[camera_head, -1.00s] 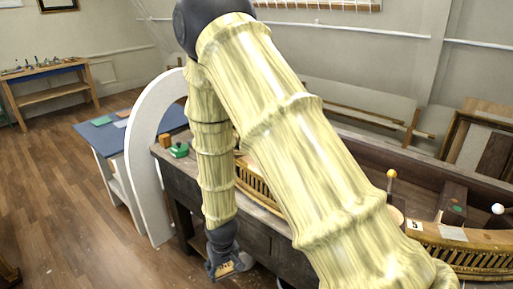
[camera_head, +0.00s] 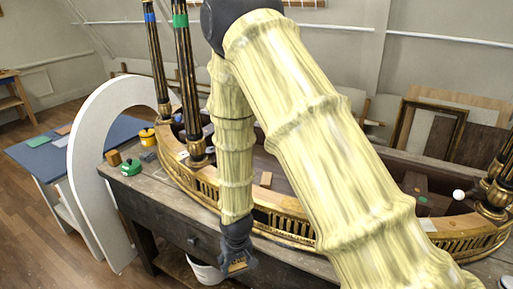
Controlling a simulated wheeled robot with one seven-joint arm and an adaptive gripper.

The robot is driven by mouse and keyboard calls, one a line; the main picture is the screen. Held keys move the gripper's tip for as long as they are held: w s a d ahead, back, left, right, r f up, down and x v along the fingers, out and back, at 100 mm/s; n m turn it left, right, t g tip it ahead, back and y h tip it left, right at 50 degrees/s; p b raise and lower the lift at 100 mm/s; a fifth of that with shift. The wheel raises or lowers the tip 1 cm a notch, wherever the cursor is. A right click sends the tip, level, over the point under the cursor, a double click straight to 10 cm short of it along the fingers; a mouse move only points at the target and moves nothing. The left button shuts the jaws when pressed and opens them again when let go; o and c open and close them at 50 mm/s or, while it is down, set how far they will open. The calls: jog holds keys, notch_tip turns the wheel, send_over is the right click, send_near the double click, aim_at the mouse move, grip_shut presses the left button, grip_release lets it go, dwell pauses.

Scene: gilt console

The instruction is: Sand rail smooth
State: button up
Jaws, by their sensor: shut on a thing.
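The gilt, curved console rail (camera_head: 270,216) with its pierced front lies along the dark wooden workbench, partly hidden behind my arm. Dark and gold posts with a blue band (camera_head: 158,65) and a green band (camera_head: 186,75) rise from its left end. My gripper (camera_head: 238,264) hangs low in front of the bench's front edge, below the rail and apart from it in the picture. It is shut on a small tan block (camera_head: 237,267), mostly hidden by the fingers; what the block is I cannot tell for sure.
The workbench (camera_head: 172,212) has a green object (camera_head: 131,167), a wooden block (camera_head: 114,158) and a yellow pot (camera_head: 147,137) at its left. A white arch (camera_head: 84,175) and a blue-topped table (camera_head: 40,155) stand further left. A white bucket (camera_head: 207,271) sits below the bench.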

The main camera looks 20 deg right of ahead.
jog(key=w+r+p, duration=0.3)
jog(key=w+r, duration=0.3)
jog(key=r, duration=0.4)
jog(key=w+r+p, duration=0.4)
jog(key=w+r, duration=0.1)
jog(key=r, duration=0.5)
jog(key=w+d+r+m, duration=0.1)
jog(key=w+d+r, duration=0.5)
jog(key=w+r, duration=0.1)
jog(key=shift+d+r+m+b, duration=0.2)
jog(key=shift+d+m+b, duration=0.1)
jog(key=shift+b, duration=0.1)
jog(key=shift+w, duration=0.1)
jog(key=shift+r+p, duration=0.1)
jog(key=shift+p, duration=0.2)
jog(key=shift+f, duration=0.2)
jog(key=shift+w+a+f+b, duration=0.15)
jog(key=shift+f+b, duration=0.2)
jog(key=shift+f, duration=0.55)
jog(key=shift+w+a+f+b, duration=0.1)
jog(key=shift+w+f+b, duration=0.2)
jog(key=shift+f, duration=0.6)
jog(key=shift+w+a+f+b, duration=0.1)
jog(key=shift+f+b, duration=0.3)
jog(key=shift+f, duration=0.5)
jog(key=shift+f+b, duration=0.35)
jog(key=shift+f, duration=0.55)
